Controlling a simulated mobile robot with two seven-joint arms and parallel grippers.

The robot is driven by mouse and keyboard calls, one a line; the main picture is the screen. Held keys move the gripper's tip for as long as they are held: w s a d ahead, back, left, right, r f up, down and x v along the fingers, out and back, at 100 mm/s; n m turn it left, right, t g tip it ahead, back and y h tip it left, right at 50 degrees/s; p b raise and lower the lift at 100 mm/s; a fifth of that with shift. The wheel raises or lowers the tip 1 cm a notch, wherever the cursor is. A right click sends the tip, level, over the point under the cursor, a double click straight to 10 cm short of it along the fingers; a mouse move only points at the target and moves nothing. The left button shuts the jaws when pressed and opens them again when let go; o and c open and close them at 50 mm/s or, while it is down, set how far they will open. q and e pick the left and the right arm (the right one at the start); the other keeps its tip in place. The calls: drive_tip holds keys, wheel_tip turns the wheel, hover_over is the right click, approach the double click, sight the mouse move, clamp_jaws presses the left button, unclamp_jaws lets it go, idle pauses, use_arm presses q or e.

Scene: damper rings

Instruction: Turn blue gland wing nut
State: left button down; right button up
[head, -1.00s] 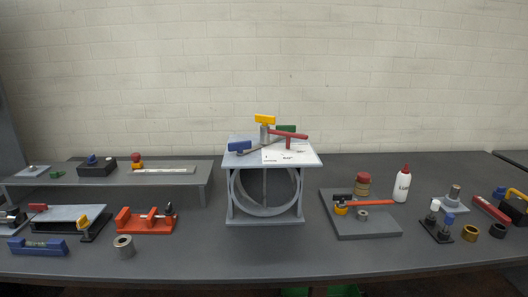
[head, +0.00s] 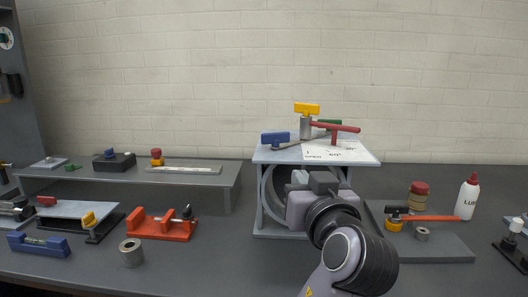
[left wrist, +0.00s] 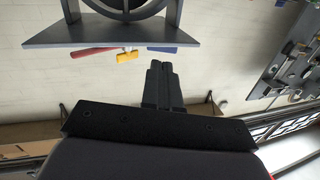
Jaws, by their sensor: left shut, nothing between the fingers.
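A blue wing-shaped handle (head: 275,138) sits at the left end of the plate on top of the grey stand (head: 268,156). That view is upside down and shows the blue handle (left wrist: 162,49) just beyond the plate edge, apart from the fingers. My right gripper is not in view.
A white card (head: 330,152) lies on the stand's top. An orange fixture (head: 162,225) and a grey ring (head: 131,252) are left on the table. A grey board (head: 440,245) with a red-handled tool and a white bottle (head: 467,196) are right.

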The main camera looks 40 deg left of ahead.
use_arm(q)
wheel_tip(320, 180, up, 2)
drive_tip(key=n+y, duration=0.1)
drive_tip(key=n, duration=0.1)
drive_tip(key=p, duration=0.3)
approach(268, 141)
drive_tip(key=shift+g, duration=0.4)
drive_tip(key=x, duration=0.7)
drive_tip(key=shift+w+d+r, duration=0.1)
drive_tip(key=shift+d+r, duration=0.05)
drive_tip(key=shift+r, duration=0.15)
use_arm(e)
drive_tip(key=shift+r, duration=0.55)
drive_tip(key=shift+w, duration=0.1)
